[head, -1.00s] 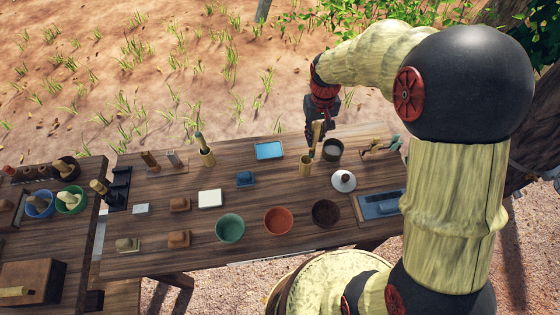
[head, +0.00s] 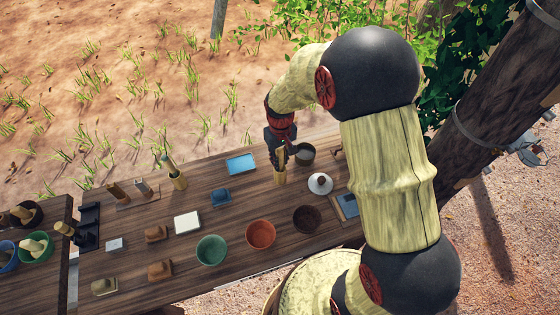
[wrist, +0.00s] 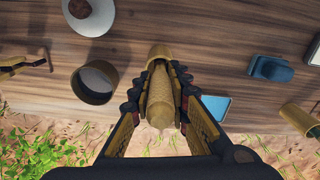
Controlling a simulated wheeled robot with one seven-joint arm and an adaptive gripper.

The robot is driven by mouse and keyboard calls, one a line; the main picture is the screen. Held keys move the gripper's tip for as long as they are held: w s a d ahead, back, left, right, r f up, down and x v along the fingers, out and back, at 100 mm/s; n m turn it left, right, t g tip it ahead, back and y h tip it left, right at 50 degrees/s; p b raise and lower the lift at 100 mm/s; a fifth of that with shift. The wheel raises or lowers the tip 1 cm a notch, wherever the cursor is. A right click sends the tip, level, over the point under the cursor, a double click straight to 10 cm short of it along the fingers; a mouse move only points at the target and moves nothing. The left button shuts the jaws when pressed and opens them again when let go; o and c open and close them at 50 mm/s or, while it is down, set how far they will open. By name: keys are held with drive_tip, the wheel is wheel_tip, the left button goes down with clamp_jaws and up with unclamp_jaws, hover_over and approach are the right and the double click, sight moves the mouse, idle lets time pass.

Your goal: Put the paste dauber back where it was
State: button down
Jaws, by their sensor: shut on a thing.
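The paste dauber, seen as a pale wooden handle (wrist: 160,100), is held between the two fingers of my gripper (wrist: 158,75). In the head view my gripper (head: 281,147) is over the back part of the table, with the dauber (head: 280,158) pointing down below it. A bamboo cup (head: 280,178) stands directly under the dauber, and the cup's rim also shows beyond the fingertips in the wrist view (wrist: 158,50). The dauber's lower end is at or inside the cup's mouth. I cannot tell how deep it sits.
A blue tray (head: 241,164) lies left. Another bamboo cup (head: 179,181) holds a stick. Green (head: 211,250) and orange (head: 260,235) bowls stand nearer.

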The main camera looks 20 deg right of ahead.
drive_tip(key=shift+f, duration=0.2)
drive_tip(key=c, duration=1.8)
unclamp_jaws()
drive_tip(key=shift+o, duration=0.6)
wheel_tip(320, 180, up, 12)
drive_tip(key=shift+r+p, duration=0.1)
drive_tip(key=shift+p, duration=1.05)
drive_tip(key=s+r+m+t, duration=0.1)
drive_tip(key=s+r+t, duration=0.4)
drive_tip(key=s+r, duration=1.4)
drive_tip(key=s, duration=0.3)
drive_tip(key=shift+r+m+t, duration=0.3)
drive_tip(key=shift+r+m, duration=0.05)
drive_tip(key=shift+m, duration=0.05)
